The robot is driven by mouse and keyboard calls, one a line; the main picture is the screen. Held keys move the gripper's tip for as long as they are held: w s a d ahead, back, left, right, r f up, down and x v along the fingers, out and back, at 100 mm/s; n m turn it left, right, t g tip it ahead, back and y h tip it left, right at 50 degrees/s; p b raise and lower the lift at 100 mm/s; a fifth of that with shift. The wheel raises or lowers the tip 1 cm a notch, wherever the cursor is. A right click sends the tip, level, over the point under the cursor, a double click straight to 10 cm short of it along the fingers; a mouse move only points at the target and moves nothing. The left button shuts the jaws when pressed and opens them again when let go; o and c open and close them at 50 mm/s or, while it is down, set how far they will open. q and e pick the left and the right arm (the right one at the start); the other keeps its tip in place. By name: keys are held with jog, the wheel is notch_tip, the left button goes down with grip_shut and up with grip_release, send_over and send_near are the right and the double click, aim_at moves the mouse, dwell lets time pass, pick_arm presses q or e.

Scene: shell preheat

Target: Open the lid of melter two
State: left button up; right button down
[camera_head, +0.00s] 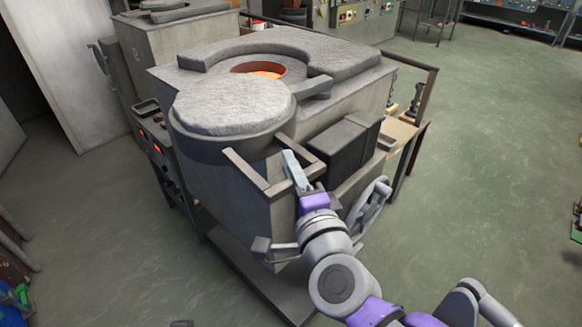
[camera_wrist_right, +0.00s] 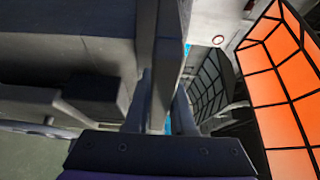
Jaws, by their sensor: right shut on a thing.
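The melter (camera_head: 345,95) is a grey block with a round opening (camera_head: 262,69) in its top that glows orange. Its thick round lid (camera_head: 230,103) is swung to the near side, and much of the opening is uncovered. A bar handle (camera_head: 247,172) sticks out from the lid's near side. My right gripper (camera_head: 293,172) is shut on the handle. In the right wrist view, a dark handle bar (camera_wrist_right: 168,50) stands between the fingers of my right gripper (camera_wrist_right: 165,105). My left gripper is not in view. No number is readable on this melter.
A similar grey melter (camera_head: 175,45) stands behind at the left. A handwheel (camera_head: 371,207) and a dark box (camera_head: 340,148) are on the near right side, close to my right arm. A small wooden table (camera_head: 405,130) stands beyond. Green floor (camera_head: 490,150) is clear to the right.

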jog(key=c, duration=0.8)
grip_release()
jog(key=shift+o, duration=0.2)
jog(key=shift+s, duration=0.1)
jog(key=b+v, duration=0.8)
jog(key=v, duration=0.2)
jog(key=shift+s, duration=0.3)
jog(key=shift+d, duration=0.1)
